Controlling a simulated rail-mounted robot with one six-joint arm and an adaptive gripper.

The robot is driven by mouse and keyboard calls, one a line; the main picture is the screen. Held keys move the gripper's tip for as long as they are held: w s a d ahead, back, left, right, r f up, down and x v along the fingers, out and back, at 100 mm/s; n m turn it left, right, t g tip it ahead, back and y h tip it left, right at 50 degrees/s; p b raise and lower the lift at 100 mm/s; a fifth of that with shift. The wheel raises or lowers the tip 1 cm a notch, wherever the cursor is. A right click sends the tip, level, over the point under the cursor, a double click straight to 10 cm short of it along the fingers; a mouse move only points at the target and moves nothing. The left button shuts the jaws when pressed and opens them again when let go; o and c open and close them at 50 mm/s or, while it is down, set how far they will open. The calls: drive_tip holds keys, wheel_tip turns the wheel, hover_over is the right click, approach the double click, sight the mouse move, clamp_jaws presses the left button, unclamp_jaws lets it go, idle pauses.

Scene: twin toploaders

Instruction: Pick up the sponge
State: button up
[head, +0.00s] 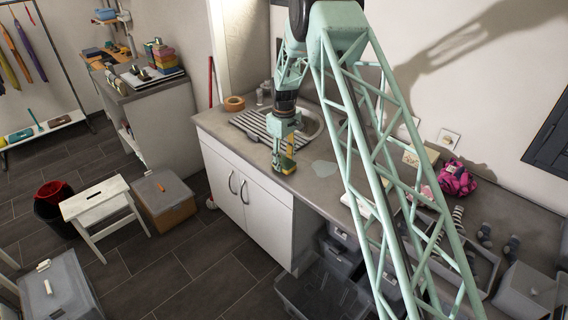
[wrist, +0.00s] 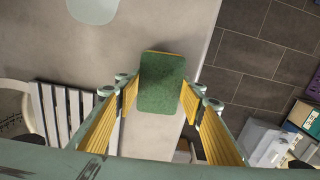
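The sponge (wrist: 162,82) is a green rectangle with a thin yellow edge at its far end. In the wrist view it lies between the two yellow fingers of my gripper (wrist: 160,88), whose tips meet its left and right sides with no clear gap. My gripper appears shut on it. In the head view my gripper (head: 284,160) points down at the counter's front edge, with the sponge (head: 288,166) small and partly hidden at its tips. I cannot tell whether the sponge touches the counter.
The counter (head: 318,185) has a sink with a striped drainer (head: 252,125) behind my gripper. A pink bag (head: 457,180) and several small items stand farther right. A white cabinet (head: 245,200) is below. A white stool (head: 95,205) and a box (head: 165,205) stand on the floor.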

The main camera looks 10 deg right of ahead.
sight(284, 162)
drive_tip(key=shift+r, duration=1.4)
drive_tip(key=shift+s+r, duration=0.1)
drive_tip(key=shift+s, duration=0.1)
drive_tip(key=s+r+b, duration=0.1)
drive_tip(key=s, duration=1.4)
drive_tip(key=shift+s+r+b, duration=0.3)
drive_tip(key=shift+c, duration=0.9)
